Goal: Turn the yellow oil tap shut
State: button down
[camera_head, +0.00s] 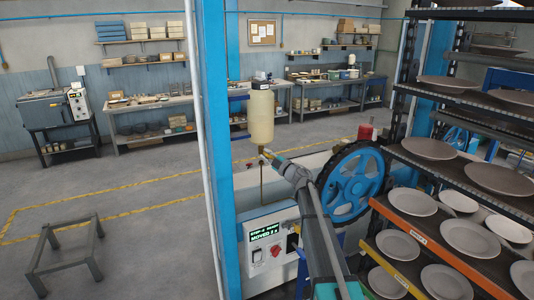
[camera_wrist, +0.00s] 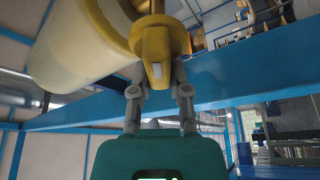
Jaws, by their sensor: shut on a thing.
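The yellow oil tap (camera_wrist: 154,52) sits under the cream oil bottle (camera_wrist: 75,45) in the wrist view. Its lever lies between the fingers of my gripper (camera_wrist: 158,72), which is shut on it. In the head view the oil bottle (camera_head: 261,117) hangs upright beside the blue post, and my gripper (camera_head: 266,155) reaches up to the tap just below it. In the head view the tap is small and partly hidden by my gripper, so its exact turn is hard to read.
A blue wheel (camera_head: 352,183) stands right of my arm. A control box (camera_head: 270,247) with a lit display is below the bottle. The blue post (camera_head: 222,150) is close on the left. A rack (camera_head: 420,180) of plates fills the right side.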

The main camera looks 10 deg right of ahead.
jog(key=n+g+p, duration=0.1)
jog(key=n, duration=0.3)
jog(key=shift+f, duration=0.15)
jog(key=shift+a+f+n+g+h+p, duration=0.15)
jog(key=shift+n+g+p, duration=0.25)
jog(key=shift+n, duration=0.3)
jog(key=shift+d+f+n+g+h+p, duration=0.15)
jog(key=shift+n+g+p, duration=0.2)
jog(key=shift+n, duration=0.35)
jog(key=shift+w+a, duration=0.1)
jog(key=c, duration=0.8)
grip_release()
jog(key=shift+o, duration=1)
jog(key=shift+f, duration=0.15)
